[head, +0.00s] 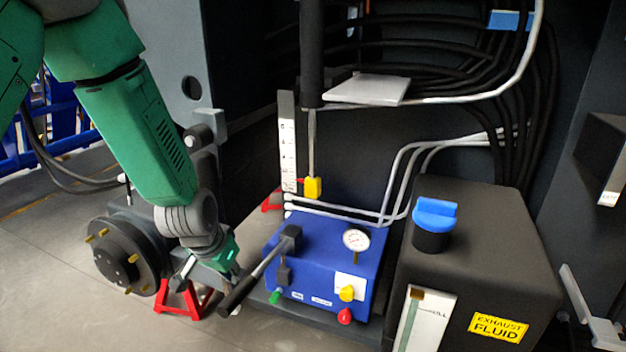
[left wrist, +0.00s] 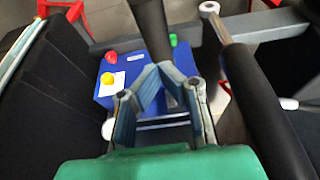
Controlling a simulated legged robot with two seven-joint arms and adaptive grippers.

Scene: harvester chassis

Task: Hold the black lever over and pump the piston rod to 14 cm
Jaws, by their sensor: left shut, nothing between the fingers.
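My right gripper is out of view.
A black tank with a blue cap (head: 435,215) stands right of the box. A wheel hub (head: 125,260) and red stand (head: 185,300) are at the left. White pipes and black hoses run behind. Floor is clear at front left.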

